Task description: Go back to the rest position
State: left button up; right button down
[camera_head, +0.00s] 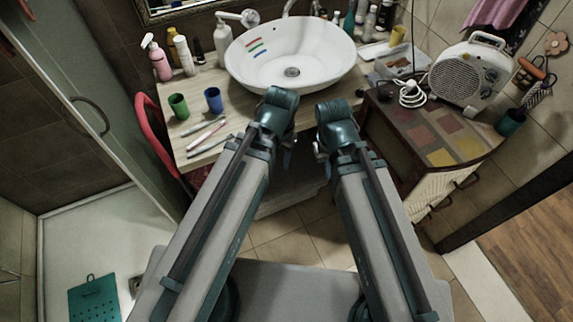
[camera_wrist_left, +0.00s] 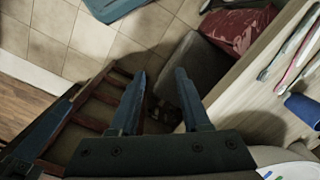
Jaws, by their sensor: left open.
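My left gripper (camera_head: 288,156) is at the front edge of the vanity counter in the head view, mostly hidden behind its own wrist. In the left wrist view its two fingers (camera_wrist_left: 160,76) stand apart with nothing between them. My right gripper (camera_head: 319,152) is close to the right of the left one, below the basin's front. Only a small part of it shows, so its jaw opening cannot be told. Both arms reach forward from the bottom of the head view, side by side. No held object is visible.
The white basin (camera_head: 296,82) stands on the wooden counter (camera_head: 199,84). A green cup (camera_head: 178,106), a blue cup (camera_head: 213,100) and toothbrushes (camera_head: 207,134) lie left of my arms. A red chair (camera_head: 160,140) stands left; a cabinet with a heater (camera_head: 466,76) stands right.

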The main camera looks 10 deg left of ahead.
pick_arm(q)
jog(key=shift+s+d+y, duration=0.3)
jog(key=shift+s+d, duration=0.8)
jog(key=shift+d, duration=0.15)
